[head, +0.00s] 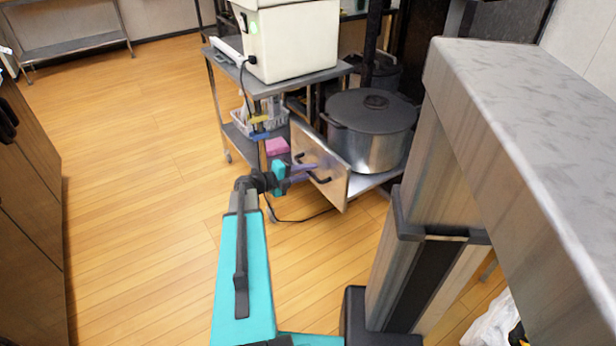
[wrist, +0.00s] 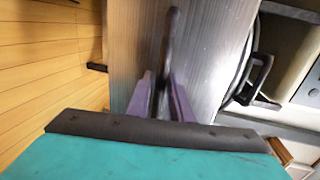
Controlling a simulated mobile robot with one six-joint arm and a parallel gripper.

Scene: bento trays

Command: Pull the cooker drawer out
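The cooker drawer stands pulled out, its brushed-metal front panel (head: 333,186) facing my gripper at an angle. A black bar handle (head: 321,180) is on that panel. In the wrist view the handle (wrist: 170,35) runs upright between the fingers, in front of the metal panel (wrist: 213,55). My gripper (head: 305,173), teal with purple fingers, is at the handle. Its fingers (wrist: 163,90) lie close on both sides of the bar and look shut on it. The exact contact is partly hidden. A large lidded grey pot (head: 372,140) stands on the drawer's shelf behind the panel.
A wheeled metal cart (head: 278,88) with a white appliance (head: 292,40) on top stands just left of the drawer. A pink item (head: 277,146) is near its lower shelf. A grey counter (head: 540,130) is close at right. Wood floor (head: 140,150) is clear at left.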

